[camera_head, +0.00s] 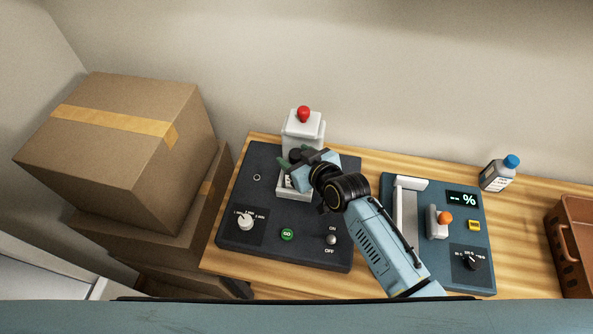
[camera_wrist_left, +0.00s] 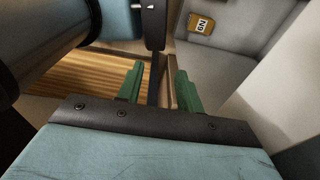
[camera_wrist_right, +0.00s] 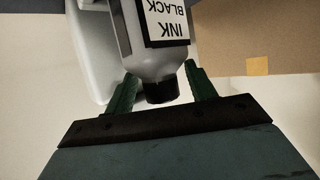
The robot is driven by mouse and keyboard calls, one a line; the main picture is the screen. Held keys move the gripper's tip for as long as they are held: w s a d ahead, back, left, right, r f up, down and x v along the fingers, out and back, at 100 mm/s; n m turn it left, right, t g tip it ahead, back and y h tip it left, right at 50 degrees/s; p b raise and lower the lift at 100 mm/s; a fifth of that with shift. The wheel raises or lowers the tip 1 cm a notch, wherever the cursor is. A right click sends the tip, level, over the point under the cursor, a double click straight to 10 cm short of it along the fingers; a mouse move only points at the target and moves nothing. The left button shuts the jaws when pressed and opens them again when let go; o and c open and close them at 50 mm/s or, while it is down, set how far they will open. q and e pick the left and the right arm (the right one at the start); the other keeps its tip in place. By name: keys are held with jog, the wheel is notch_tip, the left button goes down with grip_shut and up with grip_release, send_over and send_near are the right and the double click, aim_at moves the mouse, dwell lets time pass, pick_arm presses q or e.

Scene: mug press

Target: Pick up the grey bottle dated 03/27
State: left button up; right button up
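A grey bottle with a blue cap (camera_head: 497,175) stands at the back right of the table; its label is too small to read. My right gripper (camera_head: 302,163) is far to its left, over the dark machine. In the right wrist view, a grey bottle labelled INK BLACK (camera_wrist_right: 155,50), with a black cap, lies between its fingers (camera_wrist_right: 160,80). The fingertips are close to its sides, and I cannot tell whether they touch. No date shows on it. My left gripper (camera_wrist_left: 158,85) shows open in the left wrist view, with no bottle between its fingers.
The dark machine (camera_head: 235,200) has a white stand with a red knob (camera_head: 303,114). A blue machine (camera_head: 465,270) with an orange-tipped lever stands right of it. A brown crate (camera_head: 574,245) is at the right edge. Cardboard boxes (camera_head: 110,150) are stacked at left.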

grip_shut()
jog(key=shift+r, duration=0.1)
dwell(0.3)
